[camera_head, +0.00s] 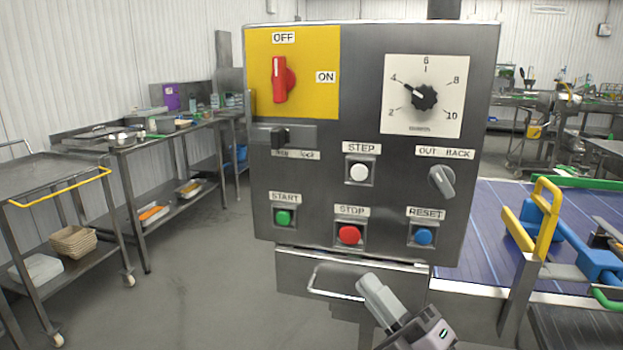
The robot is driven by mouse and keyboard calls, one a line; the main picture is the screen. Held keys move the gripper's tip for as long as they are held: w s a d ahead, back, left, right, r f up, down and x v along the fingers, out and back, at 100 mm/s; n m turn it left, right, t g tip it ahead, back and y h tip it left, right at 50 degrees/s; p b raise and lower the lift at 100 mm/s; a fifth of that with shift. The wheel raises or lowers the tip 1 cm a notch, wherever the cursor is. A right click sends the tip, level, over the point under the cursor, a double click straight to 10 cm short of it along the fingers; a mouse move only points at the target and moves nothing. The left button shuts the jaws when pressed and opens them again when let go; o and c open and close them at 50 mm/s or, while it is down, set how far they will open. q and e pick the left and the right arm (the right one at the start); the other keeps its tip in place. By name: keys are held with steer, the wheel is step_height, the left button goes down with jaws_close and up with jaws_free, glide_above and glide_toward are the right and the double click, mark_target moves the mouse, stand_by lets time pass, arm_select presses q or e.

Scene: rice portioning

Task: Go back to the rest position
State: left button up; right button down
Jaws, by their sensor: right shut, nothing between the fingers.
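My right gripper (378,300) is at the bottom centre, below the control panel (300,220). Its fingers are shut with nothing between them, and they point up and to the left, in front of the lower metal box (290,265). The panel carries a red switch (280,80) on a yellow plate, a dial (424,97), a white STEP button (359,173), a green START button (283,217), a red STOP button (349,235) and a blue RESET button (423,236). My left gripper is not in view.
A blue conveyor belt (484,235) with a yellow guard frame (546,215) lies at the right. Steel tables (135,142) and a wheeled cart (50,180) stand at the left. The grey floor (210,280) between cart and panel is clear.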

steer(key=s+d+f+m+g+h, duration=0.1)
steer(key=s+d+f+m+h, duration=0.15)
steer(key=f+m+h, duration=0.55)
steer(key=s+d+f+m+h, duration=0.2)
steer(key=d+f+m+h, duration=0.15)
steer(key=f+m, duration=0.55)
steer(key=s+d+f+m+g+h, duration=0.1)
steer(key=s+d+f+m+g, duration=0.1)
steer(key=s+f, duration=0.5)
steer(key=s+d+f+m+g+h, duration=0.1)
steer(key=s+d+f+m+g, duration=0.2)
steer(key=s+f, duration=0.4)
step_height(320, 180, down, 3)
steer(key=shift+s+d+f+g, duration=0.15)
steer(key=shift+s+g, duration=0.15)
steer(key=shift+g, duration=0.6)
